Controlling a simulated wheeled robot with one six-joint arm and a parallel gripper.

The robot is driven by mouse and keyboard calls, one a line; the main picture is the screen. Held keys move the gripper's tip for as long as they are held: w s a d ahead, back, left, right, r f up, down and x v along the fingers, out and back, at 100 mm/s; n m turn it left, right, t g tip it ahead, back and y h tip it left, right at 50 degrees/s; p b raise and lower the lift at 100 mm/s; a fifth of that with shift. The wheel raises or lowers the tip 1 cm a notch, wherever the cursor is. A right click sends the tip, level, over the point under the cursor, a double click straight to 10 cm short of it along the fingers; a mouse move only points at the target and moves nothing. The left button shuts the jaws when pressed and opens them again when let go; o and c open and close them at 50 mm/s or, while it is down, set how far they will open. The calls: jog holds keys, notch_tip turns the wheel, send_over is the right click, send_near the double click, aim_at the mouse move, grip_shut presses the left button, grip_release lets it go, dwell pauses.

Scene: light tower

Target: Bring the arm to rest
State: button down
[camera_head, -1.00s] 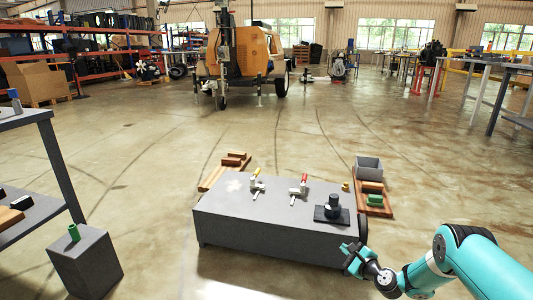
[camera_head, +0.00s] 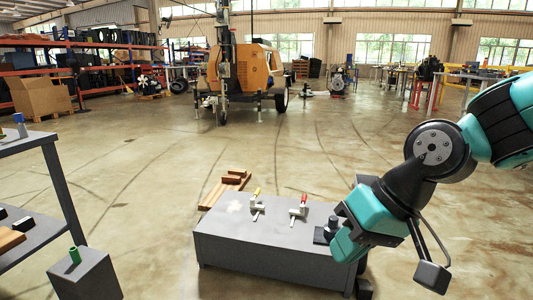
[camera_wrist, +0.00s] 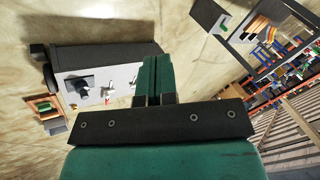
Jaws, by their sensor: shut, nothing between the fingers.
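My arm with its teal and black links reaches in from the right edge of the head view. My gripper (camera_head: 345,246) hangs low at its end, in front of the right end of the grey bench (camera_head: 270,257), and hides part of it. In the wrist view the two green fingers of my gripper (camera_wrist: 154,76) lie side by side, shut and empty. The bench (camera_wrist: 95,54) shows to the left of and behind them there. I cannot tell the gap between the fingers and the bench.
The bench carries a yellow-handled clamp (camera_head: 257,205), a red-handled clamp (camera_head: 299,209) and a black fixture (camera_head: 329,229). A wooden tray (camera_head: 223,188) lies behind it. A grey shelf (camera_head: 38,140) and pedestal (camera_head: 88,275) stand left. Open floor extends toward an orange machine (camera_head: 240,70).

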jog(key=s+d+r+n+g+h, duration=0.15)
jog(key=s+d+n, duration=0.25)
jog(key=s, duration=0.9)
notch_tip(320, 180, up, 38)
jog(key=w+p, duration=0.1)
jog(key=p, duration=3.7)
jog(key=shift+a+m+p, duration=0.3)
jog(key=shift+p, duration=0.1)
jog(key=shift+w+f, duration=0.1)
